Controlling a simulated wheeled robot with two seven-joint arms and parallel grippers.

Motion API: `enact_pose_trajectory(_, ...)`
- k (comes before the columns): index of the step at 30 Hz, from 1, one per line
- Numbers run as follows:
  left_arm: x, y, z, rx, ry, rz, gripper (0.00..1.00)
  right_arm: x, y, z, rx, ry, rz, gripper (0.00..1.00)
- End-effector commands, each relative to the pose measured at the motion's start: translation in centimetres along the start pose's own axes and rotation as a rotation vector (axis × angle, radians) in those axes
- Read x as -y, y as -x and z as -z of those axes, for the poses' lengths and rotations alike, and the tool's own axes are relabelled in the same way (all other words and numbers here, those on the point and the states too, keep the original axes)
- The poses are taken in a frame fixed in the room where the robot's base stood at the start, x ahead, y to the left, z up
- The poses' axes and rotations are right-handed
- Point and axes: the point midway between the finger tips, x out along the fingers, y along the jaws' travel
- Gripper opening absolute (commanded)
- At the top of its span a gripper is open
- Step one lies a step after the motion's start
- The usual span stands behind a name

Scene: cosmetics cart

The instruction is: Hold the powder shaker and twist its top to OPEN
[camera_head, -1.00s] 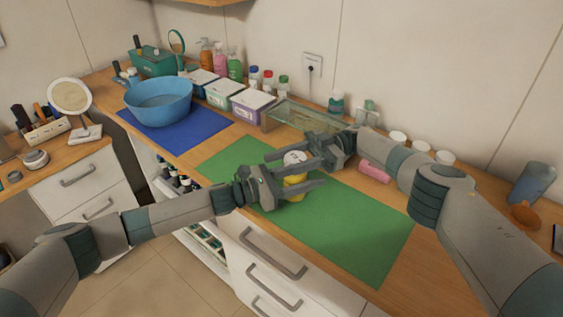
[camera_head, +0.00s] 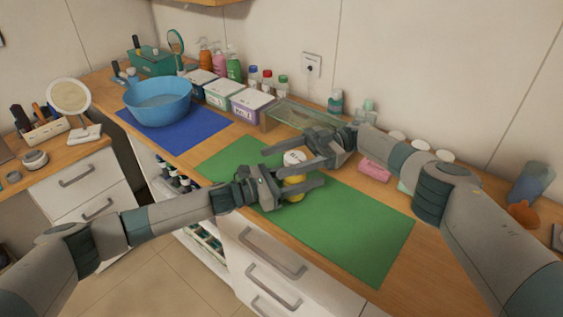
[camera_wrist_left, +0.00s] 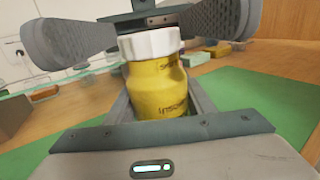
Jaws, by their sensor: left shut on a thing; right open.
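The powder shaker, a yellow bottle (camera_head: 294,188) with a white ribbed top (camera_head: 292,158), stands upright over the green mat (camera_head: 350,229). My left gripper (camera_head: 305,188) is shut on the yellow body from the front. In the left wrist view the yellow body (camera_wrist_left: 157,88) sits between the left fingers, with the white top (camera_wrist_left: 150,44) clear above them. My right gripper (camera_head: 273,158) is open, its fingers on either side of the white top; they show large in the left wrist view (camera_wrist_left: 140,35). Whether they touch the top, I cannot tell.
A blue bowl (camera_head: 158,103) stands on a blue mat (camera_head: 195,140) at the left. Lidded boxes (camera_head: 222,93), a glass tray (camera_head: 298,113) and bottles line the back. A pink block (camera_head: 374,171) lies by my right arm. The green mat's right part is clear.

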Motion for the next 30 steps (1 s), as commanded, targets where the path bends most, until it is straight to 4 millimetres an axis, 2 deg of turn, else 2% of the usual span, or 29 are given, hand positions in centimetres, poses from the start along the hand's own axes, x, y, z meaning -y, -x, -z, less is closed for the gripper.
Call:
enact_pose_trajectory(5, -0.1, 0.0, 0.0, -0.001, 0.0, -0.001, 0.24, 0.1, 0.1, 1.8, 0.001, 0.003, 0.001, 0.62)
enact_pose_trajectory(12, -0.1, 0.0, 0.0, -0.001, 0.0, -0.001, 0.24, 0.0, 0.1, 5.9, 0.002, 0.003, 0.0, 0.62)
enact_pose_trajectory(18, -0.1, 0.0, 0.0, -0.001, 0.0, -0.001, 0.24, 0.0, 0.0, 8.2, 0.001, 0.002, 0.0, 0.62)
enact_pose_trajectory(23, -0.1, 0.0, 0.0, -0.001, 0.0, -0.001, 0.24, 0.0, 0.1, 9.0, 0.001, 0.0, -0.001, 0.62)
enact_pose_trajectory(30, -0.1, 0.0, 0.0, -0.001, 0.0, -0.001, 0.24, 0.0, 0.0, 9.1, 0.001, 0.0, -0.001, 0.62)
